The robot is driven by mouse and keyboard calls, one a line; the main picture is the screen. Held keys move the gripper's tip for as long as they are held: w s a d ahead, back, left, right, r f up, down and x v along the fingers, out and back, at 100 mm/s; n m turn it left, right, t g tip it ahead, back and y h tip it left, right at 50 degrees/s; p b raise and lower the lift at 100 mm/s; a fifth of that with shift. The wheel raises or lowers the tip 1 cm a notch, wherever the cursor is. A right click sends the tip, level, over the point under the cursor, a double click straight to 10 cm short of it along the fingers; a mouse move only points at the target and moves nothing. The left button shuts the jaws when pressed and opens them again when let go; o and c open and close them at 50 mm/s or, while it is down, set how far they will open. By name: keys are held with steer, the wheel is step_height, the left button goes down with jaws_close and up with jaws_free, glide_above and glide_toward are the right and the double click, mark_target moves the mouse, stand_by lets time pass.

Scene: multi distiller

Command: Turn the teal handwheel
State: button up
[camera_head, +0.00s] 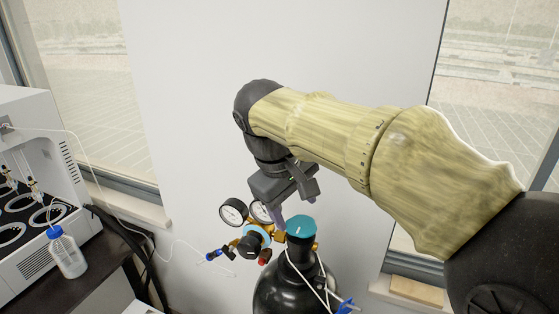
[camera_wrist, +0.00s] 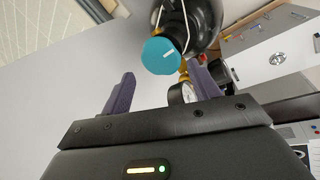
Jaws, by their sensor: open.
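The teal handwheel (camera_head: 300,228) sits on top of a black gas cylinder (camera_head: 283,288), at the lower middle of the head view. In the wrist view the handwheel (camera_wrist: 160,56) is a teal disc with a short white mark, just beyond and between the two fingers. My gripper (camera_head: 285,210) is above and slightly left of the handwheel in the head view. In the wrist view my gripper (camera_wrist: 163,88) has its purple fingers spread wide with nothing between them. I see no contact with the handwheel. The far finger is partly hidden in the head view.
A regulator with round gauges (camera_head: 233,212) and brass fittings is beside the handwheel, close to my gripper. A white machine (camera_head: 40,150) and a blue-capped bottle (camera_head: 67,253) stand on a dark bench at left. A thin white hose hangs over the cylinder. A plain wall is behind.

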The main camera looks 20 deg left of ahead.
steer(key=v, duration=1.3)
steer(key=shift+p, duration=0.45)
steer(key=shift+f, duration=0.1)
